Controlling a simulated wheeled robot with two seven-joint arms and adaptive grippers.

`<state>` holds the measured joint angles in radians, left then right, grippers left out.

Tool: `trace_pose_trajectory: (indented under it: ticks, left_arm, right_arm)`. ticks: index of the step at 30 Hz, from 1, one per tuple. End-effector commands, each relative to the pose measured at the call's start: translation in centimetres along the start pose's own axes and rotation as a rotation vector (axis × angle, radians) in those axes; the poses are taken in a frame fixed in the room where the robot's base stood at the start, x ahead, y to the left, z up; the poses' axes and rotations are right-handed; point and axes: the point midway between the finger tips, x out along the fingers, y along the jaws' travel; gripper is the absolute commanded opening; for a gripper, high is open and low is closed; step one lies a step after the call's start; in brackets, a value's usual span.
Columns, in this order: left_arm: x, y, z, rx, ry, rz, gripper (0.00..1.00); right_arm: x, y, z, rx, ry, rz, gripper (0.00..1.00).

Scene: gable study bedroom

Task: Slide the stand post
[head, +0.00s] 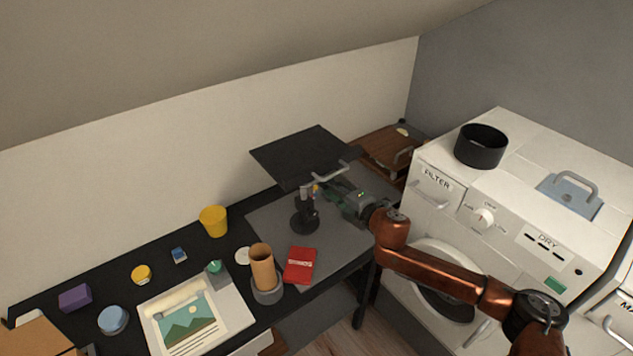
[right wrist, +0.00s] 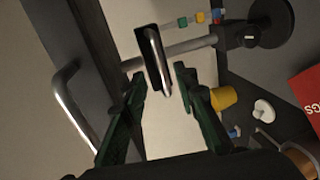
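The stand has a black tilted plate (head: 305,155) on top, a post and a round black base (head: 305,221) on a grey mat. In the right wrist view the grey post (right wrist: 190,47) runs sideways to the base (right wrist: 272,20). A silver-and-black lever (right wrist: 157,60) sits at the post, and a bent silver handle (right wrist: 68,105) is on the plate. My right gripper (head: 325,193) is beside the post, under the plate's right side. In the right wrist view its green fingers (right wrist: 160,75) are apart, with the lever near their tips and no visible grip. My left gripper is out of view.
A red book (head: 300,265), brown cup (head: 262,268), picture tray (head: 190,315) and yellow cup (head: 214,221) are on the dark desk. A white dryer (head: 510,215) with a black pot (head: 481,146) stands right. A brown case (head: 385,148) lies behind the gripper.

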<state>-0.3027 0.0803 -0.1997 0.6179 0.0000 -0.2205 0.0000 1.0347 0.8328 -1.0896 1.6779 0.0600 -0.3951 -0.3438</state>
Motion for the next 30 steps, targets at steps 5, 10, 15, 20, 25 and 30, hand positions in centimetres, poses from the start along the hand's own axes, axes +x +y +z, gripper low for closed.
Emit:
trace_pose_trajectory:
  ticks: [5, 10, 15, 20, 25, 30]
  left_arm:
    - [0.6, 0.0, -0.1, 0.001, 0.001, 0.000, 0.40]
    - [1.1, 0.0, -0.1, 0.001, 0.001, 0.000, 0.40]
    - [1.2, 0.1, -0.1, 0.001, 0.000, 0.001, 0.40]
    - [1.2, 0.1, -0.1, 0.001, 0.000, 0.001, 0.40]
    - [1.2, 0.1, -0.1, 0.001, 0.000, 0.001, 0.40]
    - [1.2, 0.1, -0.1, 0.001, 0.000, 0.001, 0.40]
  right_arm:
    - [3.0, -0.1, -0.1, 0.002, 0.000, 0.001, 0.27]
    - [5.4, -0.2, -0.1, 0.003, -0.001, -0.001, 0.27]
    - [6.5, -0.1, -0.1, 0.003, 0.000, 0.000, 0.27]
    - [6.7, -0.1, 0.0, 0.003, -0.001, 0.000, 0.27]
    - [6.7, -0.1, -0.1, 0.004, 0.000, 0.000, 0.24]
    - [6.7, -0.1, -0.1, 0.004, -0.001, 0.000, 0.12]
